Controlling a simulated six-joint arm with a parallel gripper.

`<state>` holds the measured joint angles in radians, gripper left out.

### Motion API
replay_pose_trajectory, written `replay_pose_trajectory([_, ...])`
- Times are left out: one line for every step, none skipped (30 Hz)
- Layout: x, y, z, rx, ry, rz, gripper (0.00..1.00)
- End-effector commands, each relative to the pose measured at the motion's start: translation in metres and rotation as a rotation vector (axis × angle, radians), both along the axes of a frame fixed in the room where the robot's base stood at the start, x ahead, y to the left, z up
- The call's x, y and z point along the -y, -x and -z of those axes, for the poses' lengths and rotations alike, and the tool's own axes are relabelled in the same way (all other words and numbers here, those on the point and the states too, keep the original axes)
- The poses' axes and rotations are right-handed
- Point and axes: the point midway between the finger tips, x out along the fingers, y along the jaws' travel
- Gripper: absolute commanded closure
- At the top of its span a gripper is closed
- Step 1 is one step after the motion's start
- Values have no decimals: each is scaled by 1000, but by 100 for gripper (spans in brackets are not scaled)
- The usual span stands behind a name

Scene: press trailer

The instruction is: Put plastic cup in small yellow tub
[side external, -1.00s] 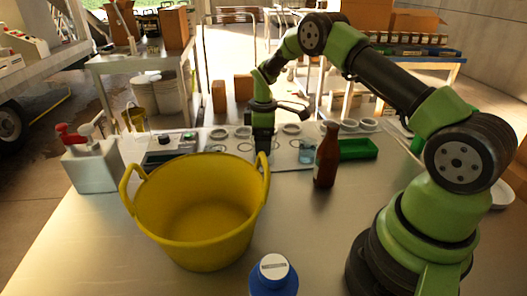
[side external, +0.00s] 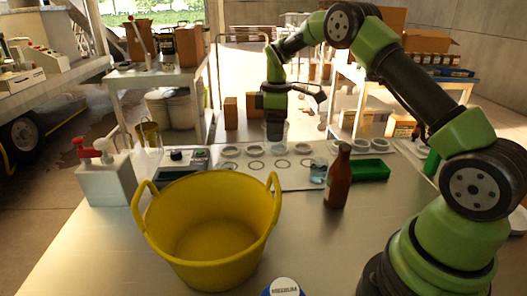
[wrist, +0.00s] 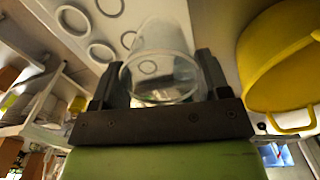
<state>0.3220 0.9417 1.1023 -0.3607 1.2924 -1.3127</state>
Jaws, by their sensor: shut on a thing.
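The clear plastic cup (wrist: 160,70) is between my gripper's fingers (wrist: 160,85) in the wrist view. In the side external view, my gripper (side external: 275,118) is shut on the cup (side external: 278,136), which hangs over the far part of the table, above the white panel. The small yellow tub (side external: 205,238) stands open on the table, nearer the camera and to the left of my gripper. Its inside looks empty. The tub also shows at the right of the wrist view (wrist: 282,60).
A brown bottle (side external: 338,178), a green tray (side external: 368,170) and a small bluish cup (side external: 318,172) stand right of the tub. White rings (side external: 255,150) lie on the panel. A white container with red and white tops (side external: 104,178) stands left. A blue bottle (side external: 284,287) is in front.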

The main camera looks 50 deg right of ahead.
Motion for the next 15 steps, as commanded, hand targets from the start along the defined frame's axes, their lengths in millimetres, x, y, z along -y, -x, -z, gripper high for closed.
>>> replay_pose_trajectory([0,-1,-8,4,2,0,53])
replay_pose_trajectory([0,-1,-13,3,1,-1,53])
replay_pose_trajectory([0,-1,-20,4,2,0,53])
replay_pose_trajectory([0,-1,-26,5,1,0,53])
replay_pose_trajectory([0,-1,-32,5,2,0,53])
replay_pose_trajectory([0,-1,-39,5,2,0,53])
replay_pose_trajectory([0,0,-42,3,1,1,53])
replay_pose_trajectory([0,-1,-47,3,1,0,53])
replay_pose_trajectory([0,0,-53,3,3,-1,53])
replay_pose_trajectory([0,-1,-58,5,1,0,53])
replay_pose_trajectory([0,0,-62,5,1,1,53])
replay_pose_trajectory([-8,-2,-62,0,0,-8,53])
replay_pose_trajectory([-15,-3,-61,-1,0,-14,53])
replay_pose_trajectory([-21,-5,-61,-1,-1,-17,53])
replay_pose_trajectory([-30,-7,-61,0,0,-22,53])
